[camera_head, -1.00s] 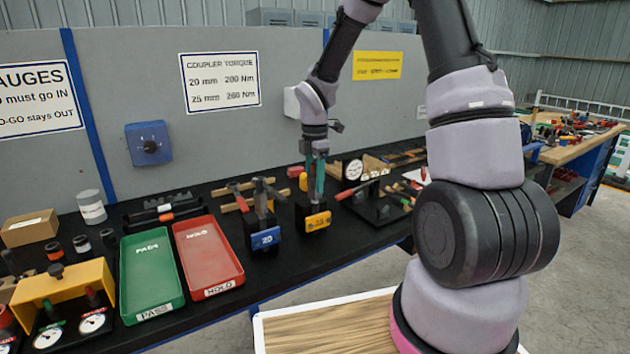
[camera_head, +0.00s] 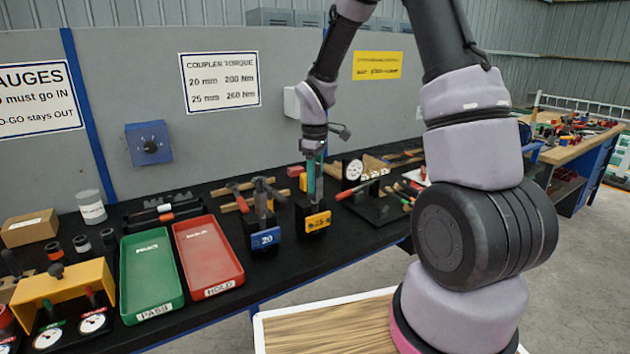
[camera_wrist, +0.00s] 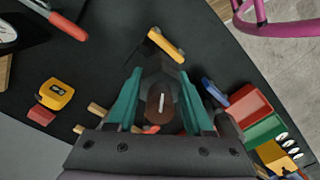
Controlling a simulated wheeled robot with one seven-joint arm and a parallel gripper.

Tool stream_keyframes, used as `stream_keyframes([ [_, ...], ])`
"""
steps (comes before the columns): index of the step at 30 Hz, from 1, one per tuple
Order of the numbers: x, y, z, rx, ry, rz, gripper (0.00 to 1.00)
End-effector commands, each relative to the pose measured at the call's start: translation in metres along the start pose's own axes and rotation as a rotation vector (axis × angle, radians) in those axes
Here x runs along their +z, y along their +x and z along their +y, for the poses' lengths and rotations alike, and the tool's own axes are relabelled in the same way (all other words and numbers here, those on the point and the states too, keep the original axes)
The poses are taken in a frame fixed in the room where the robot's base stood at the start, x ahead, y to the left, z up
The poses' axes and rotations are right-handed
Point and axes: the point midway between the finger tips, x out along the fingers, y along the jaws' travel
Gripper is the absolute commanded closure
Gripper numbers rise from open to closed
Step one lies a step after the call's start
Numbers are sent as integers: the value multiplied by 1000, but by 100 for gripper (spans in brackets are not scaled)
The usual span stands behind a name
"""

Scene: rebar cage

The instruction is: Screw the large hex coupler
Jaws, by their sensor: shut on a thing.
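My gripper (camera_head: 314,178) points down over the stand with the yellow label (camera_head: 318,221), its teal fingers close together. In the wrist view the two fingers (camera_wrist: 160,82) stand on either side of a dark grey hex coupler (camera_wrist: 160,70) and are shut on it. A brown round bar end (camera_wrist: 160,104) with a pale mark shows upright in the middle of the coupler. In the head view the fingers largely hide the coupler. The stand's yellow label also shows in the wrist view (camera_wrist: 166,44).
A blue-labelled stand (camera_head: 265,238) marked 20 is just left, with a bar and tool upright. The green PASS tray (camera_head: 179,300) and red HOLD tray (camera_head: 239,277) lie farther left. A dial gauge (camera_head: 354,170) and red-handled tool (camera_head: 357,189) are at right.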

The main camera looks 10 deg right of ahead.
Motion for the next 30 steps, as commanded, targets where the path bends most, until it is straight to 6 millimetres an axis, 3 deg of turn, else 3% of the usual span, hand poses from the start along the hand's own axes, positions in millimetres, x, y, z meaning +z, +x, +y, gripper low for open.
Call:
stream_keyframes([
  [30,-1,0,-1,0,962,1,100],
])
